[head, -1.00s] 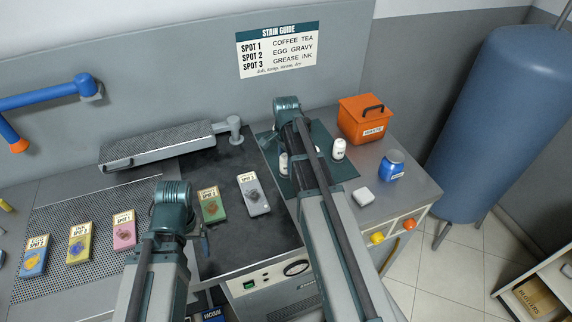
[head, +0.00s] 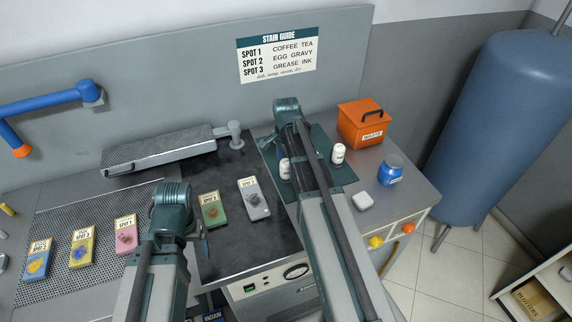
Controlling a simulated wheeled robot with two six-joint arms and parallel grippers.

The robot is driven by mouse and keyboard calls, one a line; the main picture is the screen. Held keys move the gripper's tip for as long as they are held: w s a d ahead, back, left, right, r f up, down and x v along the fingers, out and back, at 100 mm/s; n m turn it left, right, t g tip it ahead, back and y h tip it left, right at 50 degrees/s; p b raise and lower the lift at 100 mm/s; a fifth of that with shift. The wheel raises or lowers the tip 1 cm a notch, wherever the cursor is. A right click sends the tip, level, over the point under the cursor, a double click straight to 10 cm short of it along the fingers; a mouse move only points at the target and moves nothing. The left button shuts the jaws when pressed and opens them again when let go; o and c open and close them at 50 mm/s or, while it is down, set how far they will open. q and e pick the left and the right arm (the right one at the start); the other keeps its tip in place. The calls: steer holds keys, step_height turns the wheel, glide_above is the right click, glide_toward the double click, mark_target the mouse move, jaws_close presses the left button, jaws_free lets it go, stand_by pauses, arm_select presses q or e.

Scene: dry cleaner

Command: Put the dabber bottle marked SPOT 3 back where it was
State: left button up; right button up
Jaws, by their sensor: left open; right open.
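Two small white bottles stand upright on a dark green mat (head: 345,174) at the back right of the bench. One white bottle (head: 338,153) is right of my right forearm. The other white bottle (head: 285,168) is at the forearm's left edge, partly covered by it. Their markings are too small to read, so I cannot tell which is SPOT 3. My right gripper (head: 297,150) is over the mat between the bottles, open, its jaws mostly hidden behind my arm. My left gripper (head: 204,243) is open over the dark bench top, largely hidden by its own wrist.
Stained swatches, including grey (head: 253,200) and green (head: 213,210), lie left. A padded arm board (head: 160,150) and stain guide (head: 277,54) are behind.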

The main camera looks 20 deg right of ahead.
step_height(320, 180, up, 11)
steer(key=p, duration=0.9)
steer(key=shift+f+p, duration=0.2)
steer(key=shift+p, duration=0.15)
arm_select(q)
step_height(320, 180, up, 11)
steer(key=shift+f, duration=0.2)
steer(key=shift+f, duration=0.15)
arm_select(e)
steer(key=shift+f, duration=0.15)
arm_select(q)
step_height(320, 180, down, 12)
steer(key=b, duration=1.2)
arm_select(e)
step_height(320, 180, down, 12)
steer(key=shift+f, duration=0.1)
steer(key=shift+r, duration=0.25)
